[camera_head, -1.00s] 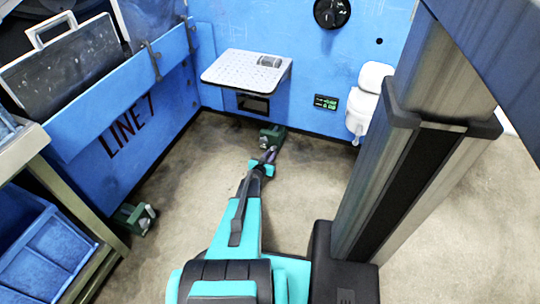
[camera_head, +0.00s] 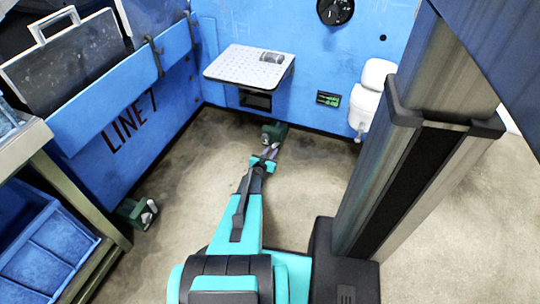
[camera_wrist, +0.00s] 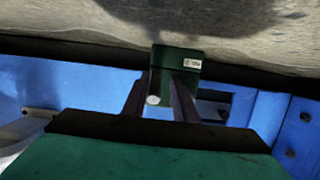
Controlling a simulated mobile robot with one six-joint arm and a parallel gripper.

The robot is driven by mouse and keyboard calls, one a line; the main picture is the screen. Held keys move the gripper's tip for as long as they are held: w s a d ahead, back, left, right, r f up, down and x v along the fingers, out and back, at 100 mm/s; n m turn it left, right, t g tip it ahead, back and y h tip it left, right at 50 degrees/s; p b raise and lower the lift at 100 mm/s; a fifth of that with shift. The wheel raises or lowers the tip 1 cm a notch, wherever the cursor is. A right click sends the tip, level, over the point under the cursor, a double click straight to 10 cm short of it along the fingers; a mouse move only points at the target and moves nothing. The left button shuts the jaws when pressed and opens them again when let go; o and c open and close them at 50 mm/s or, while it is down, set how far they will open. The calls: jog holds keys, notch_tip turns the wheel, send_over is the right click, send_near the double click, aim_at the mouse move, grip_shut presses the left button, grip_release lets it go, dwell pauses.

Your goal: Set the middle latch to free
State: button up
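The middle latch is most likely the small dark green block (camera_head: 276,130) on the floor at the foot of the blue back wall. In the wrist view the green block (camera_wrist: 180,55) has a white label, and a pale round knob (camera_wrist: 153,99) shows below it. My gripper (camera_head: 269,153) is right in front of the block. In the wrist view my gripper (camera_wrist: 159,82) has its two dark fingers apart, with the knob between them near the left finger. Contact cannot be told. The latch's setting is not readable.
A similar green latch (camera_head: 137,212) stands at the left blue panel (camera_head: 105,135). A perforated shelf (camera_head: 240,70) juts from the back wall above the middle block. A white unit (camera_head: 367,100) hangs at the right. The floor (camera_head: 320,185) between is clear.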

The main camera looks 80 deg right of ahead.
jog(key=shift+s+a+r, duration=0.1)
jog(key=shift+a+r, duration=0.1)
jog(key=shift+a, duration=0.2)
jog(key=p+v, duration=0.3)
jog(key=v, duration=1)
jog(key=shift+w+p, duration=0.25)
jog(key=shift+p, duration=0.1)
jog(key=shift+w+d+f, duration=0.1)
